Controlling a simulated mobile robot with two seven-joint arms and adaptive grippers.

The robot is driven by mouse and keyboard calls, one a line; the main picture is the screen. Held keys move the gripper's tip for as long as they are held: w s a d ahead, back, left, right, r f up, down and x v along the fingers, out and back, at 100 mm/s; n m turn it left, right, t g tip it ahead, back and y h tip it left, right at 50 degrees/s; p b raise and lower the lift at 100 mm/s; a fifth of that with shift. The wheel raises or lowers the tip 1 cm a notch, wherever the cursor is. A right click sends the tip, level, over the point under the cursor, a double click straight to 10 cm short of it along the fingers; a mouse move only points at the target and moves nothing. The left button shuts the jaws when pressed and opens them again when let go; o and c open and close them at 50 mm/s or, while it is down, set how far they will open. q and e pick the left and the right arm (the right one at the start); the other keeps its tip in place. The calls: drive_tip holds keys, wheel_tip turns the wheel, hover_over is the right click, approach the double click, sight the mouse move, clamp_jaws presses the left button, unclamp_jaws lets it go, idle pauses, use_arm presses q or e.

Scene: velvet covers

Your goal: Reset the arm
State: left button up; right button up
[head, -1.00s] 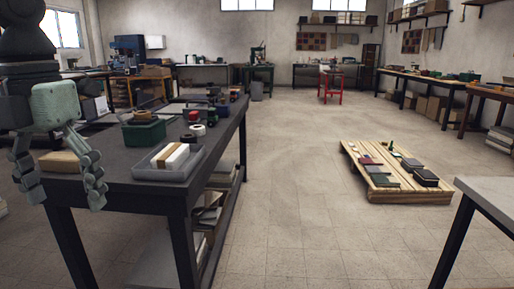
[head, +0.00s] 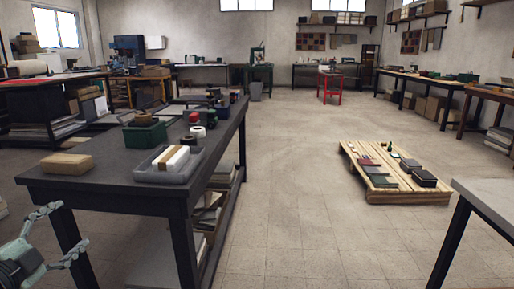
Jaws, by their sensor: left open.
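My left gripper (head: 68,232) shows at the lower left corner of the head view, with its fingers spread open and nothing between them. It is in front of and below the near left corner of the dark workbench (head: 110,192). The rest of the left arm is outside the view. My right gripper is not in view.
On the workbench are a brown block (head: 66,164), a grey tray (head: 166,178) holding white and brown items, and a green bin (head: 144,135). A wooden pallet (head: 408,196) with flat books lies on the floor at right. The middle floor is clear.

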use_arm(q)
drive_tip(key=s+f+n+g+y, duration=0.35)
drive_tip(key=s+f+n, duration=0.2)
drive_tip(key=f, duration=0.65)
drive_tip(key=s+f+n+g+y, duration=0.2)
drive_tip(key=s+f+n+g, duration=0.3)
drive_tip(key=f, duration=0.7)
drive_tip(key=s+d+f+n+g+h, duration=0.2)
drive_tip(key=s+d+f+g, duration=0.3)
drive_tip(key=s+d+f, duration=0.6)
drive_tip(key=s+d, duration=0.3)
drive_tip(key=shift+s+d+f+p, duration=0.2)
drive_tip(key=shift+d+p, duration=0.1)
drive_tip(key=shift+d, duration=0.1)
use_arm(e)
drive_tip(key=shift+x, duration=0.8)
use_arm(q)
drive_tip(key=shift+h, duration=0.25)
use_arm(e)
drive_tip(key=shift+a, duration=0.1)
